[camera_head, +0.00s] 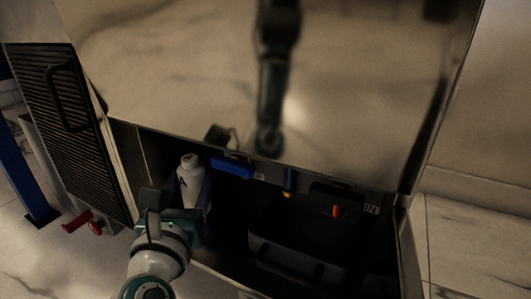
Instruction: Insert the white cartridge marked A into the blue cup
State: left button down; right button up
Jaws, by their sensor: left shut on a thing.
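The white cartridge marked A (190,182) stands nearly upright in the dark opening of a cabinet, its white cap on top and its letter facing me. My left gripper (168,210) reaches in from below and is shut on the cartridge's lower part, which the gripper hides. A dark blue wall-like piece (206,198) is close at the cartridge's right side. It may be the blue cup; I cannot tell whether the cartridge is inside it or in front of it. My right gripper is not in view.
A shiny panel (200,80) overhangs the opening. Under its edge are a bright blue block (232,168), a small blue and orange part (289,181), an orange piece (336,211) and an "IN" label (371,209). A ribbed door with a handle (75,125) stands left.

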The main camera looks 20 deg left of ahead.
aim_at(193, 202)
pick_arm(q)
jog(key=shift+f, duration=0.75)
jog(key=shift+f, duration=0.85)
jog(key=shift+f, duration=0.25)
jog(key=shift+c, duration=0.4)
grip_release()
jog(key=shift+f, duration=0.1)
jog(key=shift+s+d+p, duration=0.2)
jog(key=shift+s+p, duration=0.2)
jog(key=shift+s, duration=0.1)
jog(key=p+v, duration=0.2)
jog(key=v, duration=0.7)
jog(key=shift+p, duration=0.4)
